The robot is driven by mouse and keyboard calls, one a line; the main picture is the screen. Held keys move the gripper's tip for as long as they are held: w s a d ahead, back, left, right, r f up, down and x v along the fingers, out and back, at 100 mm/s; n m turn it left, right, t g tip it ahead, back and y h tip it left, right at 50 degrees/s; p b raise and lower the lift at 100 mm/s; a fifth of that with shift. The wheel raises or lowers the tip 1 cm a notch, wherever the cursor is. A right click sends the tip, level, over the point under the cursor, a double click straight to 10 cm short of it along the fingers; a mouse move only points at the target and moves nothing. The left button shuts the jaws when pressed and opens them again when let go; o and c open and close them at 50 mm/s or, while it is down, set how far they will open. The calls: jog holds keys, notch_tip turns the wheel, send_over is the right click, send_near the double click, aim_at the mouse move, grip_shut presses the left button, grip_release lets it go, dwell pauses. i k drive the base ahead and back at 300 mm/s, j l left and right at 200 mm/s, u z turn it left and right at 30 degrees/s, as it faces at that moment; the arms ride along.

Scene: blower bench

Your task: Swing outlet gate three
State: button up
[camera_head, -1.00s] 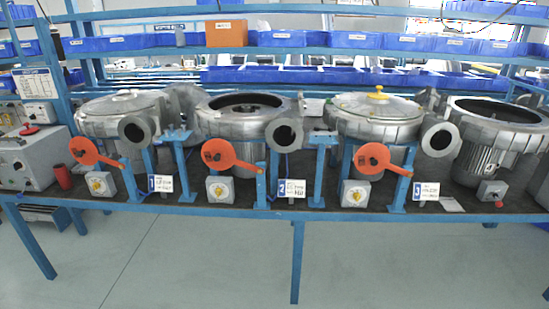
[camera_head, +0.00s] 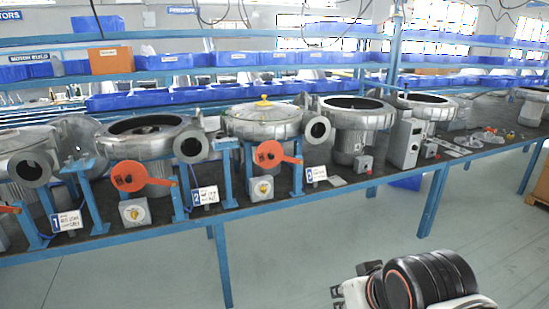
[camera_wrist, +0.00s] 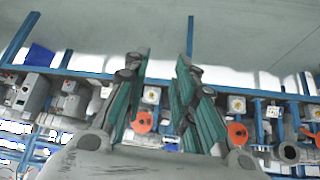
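Outlet gate three is an orange disc (camera_head: 268,154) with a bar reaching right, in front of the third blower. It stands left of and below the open outlet pipe (camera_head: 317,130), which it does not cover. The tag marked 3 (camera_head: 316,174) is to its right. Gate two (camera_head: 128,176) and part of gate one (camera_head: 10,209) show further left. My gripper (camera_wrist: 159,64) has green fingers spread apart, with nothing between them.
The blue bench (camera_head: 226,215) runs across the view. A control box (camera_head: 260,189) sits below gate three, with blue posts beside it. A grey cabinet (camera_head: 405,142) stands further right.

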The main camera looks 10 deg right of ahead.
aim_at(269, 154)
jog(key=i+j, duration=0.2)
jog(key=i, duration=0.2)
jog(key=i+j+z, duration=0.1)
jog(key=i, duration=0.35)
jog(key=i+j, duration=0.25)
jog(key=i, duration=0.15)
jog(key=z, duration=0.05)
